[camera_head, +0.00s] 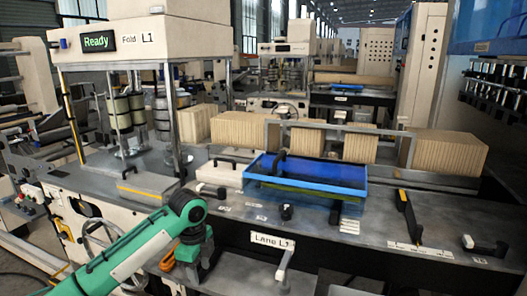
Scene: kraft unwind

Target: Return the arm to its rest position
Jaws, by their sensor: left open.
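My left arm (125,262), green and white, comes in from the lower left. It rises to a black and green joint and bends down at the front edge of the machine table. My left gripper (187,268) hangs below that joint, small and partly hidden by the arm. It is open, and I see nothing held in it. It is in front of the table, apart from the blue tray. My right gripper and arm are not in view.
A blue tray (256,163) with a black handle sits on the machine table (235,228). Kraft paper stacks (448,157) stand behind it. A black and yellow tool (408,215) lies at right. A crank handle (285,262) projects below the Lane L1 label. Table space right of the tray is partly clear.

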